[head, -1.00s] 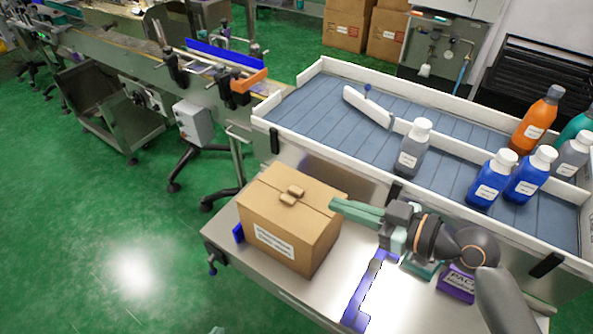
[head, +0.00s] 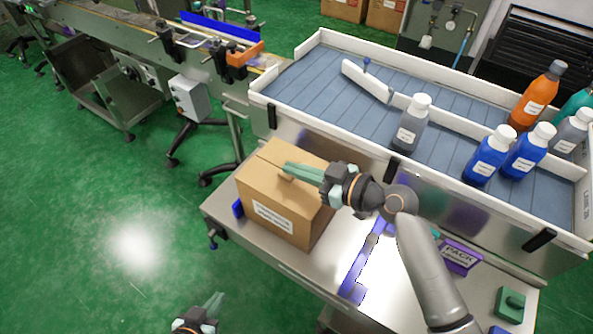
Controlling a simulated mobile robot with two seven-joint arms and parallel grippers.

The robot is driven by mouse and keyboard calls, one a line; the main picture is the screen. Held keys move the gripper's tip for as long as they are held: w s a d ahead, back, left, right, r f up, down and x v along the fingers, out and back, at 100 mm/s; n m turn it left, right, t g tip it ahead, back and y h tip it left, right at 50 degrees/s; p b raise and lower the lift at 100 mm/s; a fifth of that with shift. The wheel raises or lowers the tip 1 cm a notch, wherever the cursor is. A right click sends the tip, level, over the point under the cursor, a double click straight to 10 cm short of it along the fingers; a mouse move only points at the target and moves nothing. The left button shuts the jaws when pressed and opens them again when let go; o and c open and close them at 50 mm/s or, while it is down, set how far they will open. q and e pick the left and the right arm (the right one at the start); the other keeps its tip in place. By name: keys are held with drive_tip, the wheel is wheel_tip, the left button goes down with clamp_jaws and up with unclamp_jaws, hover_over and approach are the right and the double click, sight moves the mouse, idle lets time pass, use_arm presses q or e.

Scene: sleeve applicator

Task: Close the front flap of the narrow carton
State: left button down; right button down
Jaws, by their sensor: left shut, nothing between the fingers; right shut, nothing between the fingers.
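The narrow carton (head: 258,205) is a brown cardboard box with a white label on its front face. It stands upright on the metal table. Its top panels look flat, with a seam across them; I cannot tell whether the front flap lies fully down. My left gripper (head: 218,298) is shut and empty, low at the bottom edge, in front of the table and apart from the carton.
A blue bracket (head: 238,208) sits at the carton's left side. A purple rail (head: 352,291) lies right of it on the table (head: 312,262). A purple PACK box (head: 462,254) and a green block (head: 511,304) are further right. Behind stands a white-walled conveyor (head: 345,90) with several bottles.

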drive_tip(key=shift+f, duration=0.6)
drive_tip(key=shift+w+d+f+m+b, duration=0.1)
drive_tip(key=shift+f+m+b, duration=0.2)
drive_tip(key=shift+f+b, duration=0.55)
drive_tip(key=shift+r, duration=0.2)
